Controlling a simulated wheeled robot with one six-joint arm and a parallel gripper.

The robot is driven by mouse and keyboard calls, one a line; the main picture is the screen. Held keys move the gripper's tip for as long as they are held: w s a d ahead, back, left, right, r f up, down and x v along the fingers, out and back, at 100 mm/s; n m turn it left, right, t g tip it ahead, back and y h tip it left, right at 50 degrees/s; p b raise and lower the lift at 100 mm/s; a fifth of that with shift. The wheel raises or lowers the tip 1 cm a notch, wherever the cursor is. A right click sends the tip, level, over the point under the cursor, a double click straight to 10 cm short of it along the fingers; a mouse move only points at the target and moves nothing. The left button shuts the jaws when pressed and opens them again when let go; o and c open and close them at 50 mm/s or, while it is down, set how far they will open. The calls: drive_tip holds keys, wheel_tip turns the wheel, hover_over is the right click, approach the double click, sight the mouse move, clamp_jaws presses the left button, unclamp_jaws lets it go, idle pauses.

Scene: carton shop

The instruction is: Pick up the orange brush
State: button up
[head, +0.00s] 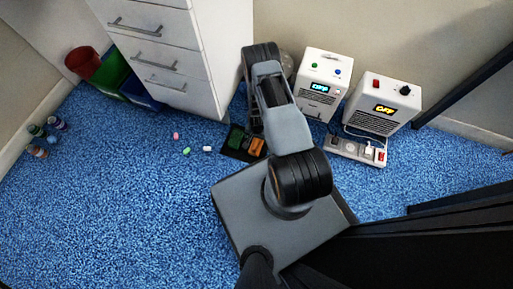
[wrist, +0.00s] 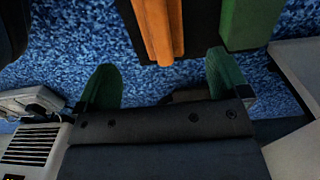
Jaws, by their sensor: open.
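The orange brush (head: 257,147) lies on a small black tray (head: 233,154) on the blue carpet, partly hidden by my arm in the head view. My gripper (wrist: 162,72) has green fingertips spread wide, one on each side of the brush line, with nothing held. In the head view my arm hides the gripper.
A green block (wrist: 250,22) lies right of the brush in the wrist view. Two white machines (head: 322,82) (head: 385,103) and a power strip (head: 357,149) stand right of the tray. White drawers (head: 165,50) rise behind.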

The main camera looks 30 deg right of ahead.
sight(257, 142)
drive_tip(key=shift+f+b, duration=2.5)
drive_tip(key=shift+f, duration=1.9)
drive_tip(key=shift+r, duration=0.1)
drive_tip(key=shift+c, duration=0.2)
drive_tip(key=c, duration=1.2)
drive_tip(key=shift+r, duration=0.1)
